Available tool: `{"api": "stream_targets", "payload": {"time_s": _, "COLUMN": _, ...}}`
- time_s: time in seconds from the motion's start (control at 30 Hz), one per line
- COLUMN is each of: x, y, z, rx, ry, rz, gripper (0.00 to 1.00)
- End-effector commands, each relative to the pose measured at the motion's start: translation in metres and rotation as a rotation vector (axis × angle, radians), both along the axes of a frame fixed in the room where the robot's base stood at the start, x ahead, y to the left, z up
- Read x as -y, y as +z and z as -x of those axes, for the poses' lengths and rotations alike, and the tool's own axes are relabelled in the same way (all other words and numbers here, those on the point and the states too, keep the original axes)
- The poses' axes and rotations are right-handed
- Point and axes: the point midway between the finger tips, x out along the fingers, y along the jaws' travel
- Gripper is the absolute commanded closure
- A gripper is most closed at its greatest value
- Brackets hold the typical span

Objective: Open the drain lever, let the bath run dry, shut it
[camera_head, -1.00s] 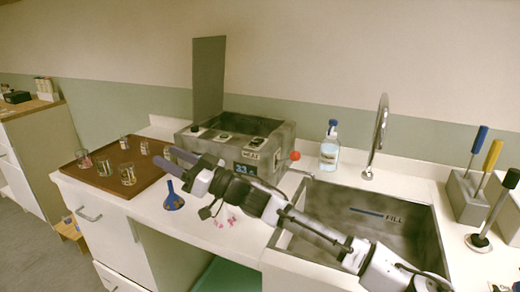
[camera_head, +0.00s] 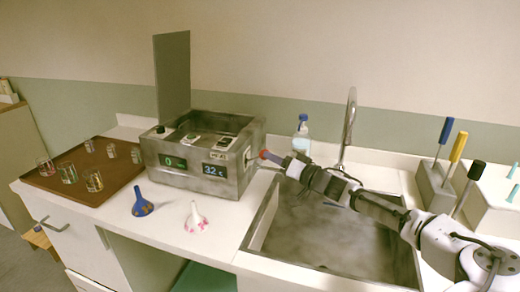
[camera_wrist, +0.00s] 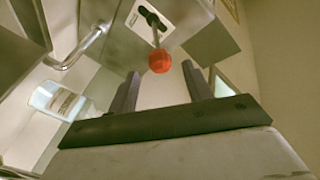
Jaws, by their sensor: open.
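The bath is a grey metal box (camera_head: 201,185) with its tall lid panel (camera_head: 173,75) upright behind it. Its front displays read 0 and 32 C. The water inside cannot be made out. The drain lever's red ball knob (camera_head: 263,153) is on the right side of the bath. In the wrist view the red knob (camera_wrist: 160,61) sits on a thin stem from a dark slot in a pale plate. My gripper (camera_wrist: 161,72) is open, its fingertips to either side of the knob in the picture. Whether they touch it is unclear. My gripper (camera_head: 272,156) partly hides the lever in the head view.
A sink (camera_head: 290,215) lies below my arm, with a tall faucet (camera_head: 348,130) behind. A labelled bottle (camera_head: 302,134) stands close behind my gripper. A brown tray (camera_head: 85,190) holds several glasses.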

Motion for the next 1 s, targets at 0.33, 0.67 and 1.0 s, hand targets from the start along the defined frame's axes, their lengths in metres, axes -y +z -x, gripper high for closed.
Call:
{"api": "stream_targets", "payload": {"time_s": 0.33, "x": -0.044, "y": 0.001, "z": -0.042, "rx": 0.000, "ry": 0.001, "rz": 0.000, "gripper": 0.50}}
{"api": "stream_targets", "payload": {"time_s": 0.67, "x": -0.052, "y": 0.000, "z": -0.050, "rx": 0.001, "ry": 0.000, "rz": 0.001, "gripper": 0.50}}
{"api": "stream_targets", "payload": {"time_s": 1.0, "x": -0.051, "y": 0.000, "z": -0.050, "rx": 0.001, "ry": 0.000, "rz": 0.001, "gripper": 0.79}}
